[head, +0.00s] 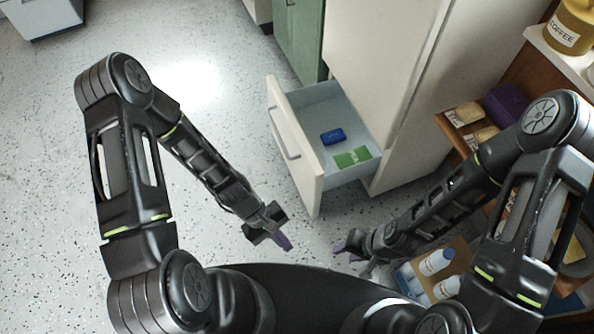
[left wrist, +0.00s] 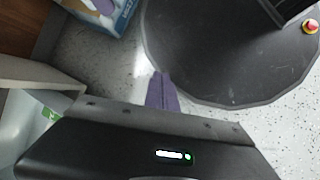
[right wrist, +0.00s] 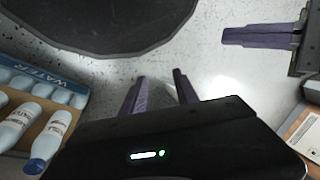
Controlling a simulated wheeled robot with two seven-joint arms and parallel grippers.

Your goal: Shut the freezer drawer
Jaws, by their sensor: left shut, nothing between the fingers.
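The freezer drawer (head: 297,150) is pulled out from the lower part of the white freezer (head: 385,50), its front panel and handle facing left. A blue box (head: 333,136) and a green packet (head: 352,157) lie inside. My left gripper (head: 287,244) is shut and empty, in front of the drawer's near end and apart from it. Its purple fingers are together in the left wrist view (left wrist: 162,92), where the drawer's edge (left wrist: 40,72) shows at left. My right gripper (head: 345,248) is open and empty, below the drawer in the head view; its fingers are apart in the right wrist view (right wrist: 160,90).
A cardboard box of white bottles (head: 437,263) stands on the floor by my right arm. A brown shelf unit (head: 455,125) with packages is right of the freezer. A green cabinet (head: 300,40) stands beyond it. Open speckled floor (head: 210,100) lies left of the drawer.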

